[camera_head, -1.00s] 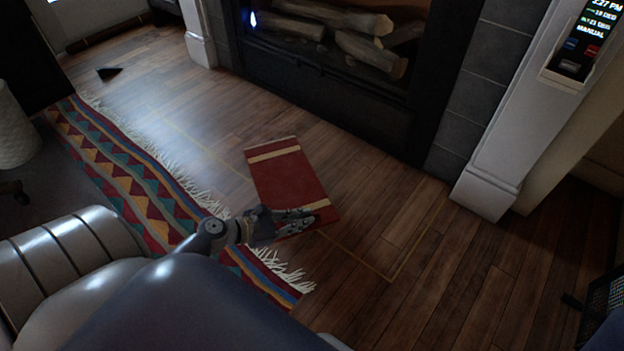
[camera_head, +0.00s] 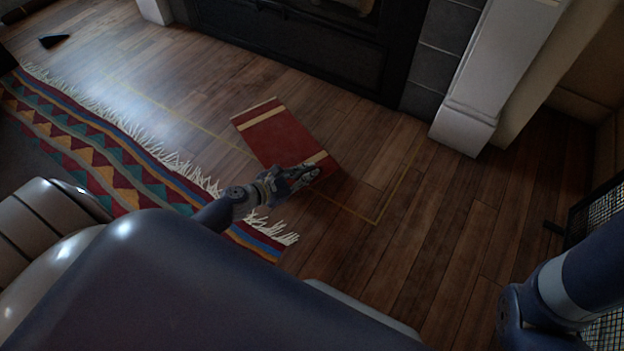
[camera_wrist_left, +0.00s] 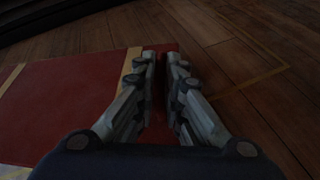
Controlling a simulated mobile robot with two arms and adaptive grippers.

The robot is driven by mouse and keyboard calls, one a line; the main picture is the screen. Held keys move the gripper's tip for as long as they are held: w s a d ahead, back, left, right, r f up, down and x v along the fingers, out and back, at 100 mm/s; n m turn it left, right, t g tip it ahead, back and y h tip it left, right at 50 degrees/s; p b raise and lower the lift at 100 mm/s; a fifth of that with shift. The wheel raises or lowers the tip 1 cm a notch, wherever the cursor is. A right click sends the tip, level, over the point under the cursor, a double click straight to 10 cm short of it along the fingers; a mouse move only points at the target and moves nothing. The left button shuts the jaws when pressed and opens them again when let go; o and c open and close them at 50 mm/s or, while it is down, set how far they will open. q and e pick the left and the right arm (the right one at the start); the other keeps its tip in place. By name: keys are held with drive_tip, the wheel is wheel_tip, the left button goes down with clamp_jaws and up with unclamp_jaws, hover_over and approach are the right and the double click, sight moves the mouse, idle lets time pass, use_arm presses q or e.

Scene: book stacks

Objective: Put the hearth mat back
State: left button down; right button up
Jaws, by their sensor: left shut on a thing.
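The hearth mat (camera_head: 270,139) is a small red rectangle with a tan stripe near each end. It lies askew on the wood floor between the fireplace and a patterned rug. My left gripper (camera_head: 310,174) is shut on its near end; in the head view, the hand hides part of that end. In the left wrist view, the fingers (camera_wrist_left: 165,65) close on the mat (camera_wrist_left: 75,95) beyond its tan stripe. I cannot tell how far that end is raised. A thin yellow outline (camera_head: 375,222) marks the floor and passes under the mat. My right gripper is out of view.
A fringed, zigzag-patterned rug (camera_head: 120,165) lies left of the mat. The fireplace (camera_head: 300,50) stands behind, with a white pillar (camera_head: 465,128) at its right. A dark mesh panel (camera_head: 597,225) is at the right edge. Bare floor lies right of the mat.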

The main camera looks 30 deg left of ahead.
use_arm(q)
drive_tip(key=shift+w+d, duration=0.5)
drive_tip(key=shift+w, duration=0.3)
wheel_tip(320, 180, down, 4)
drive_tip(key=b, duration=0.4)
drive_tip(key=shift+w+d+r, duration=0.1)
drive_tip(key=shift+r, duration=0.1)
drive_tip(key=c, duration=1.7)
unclamp_jaws()
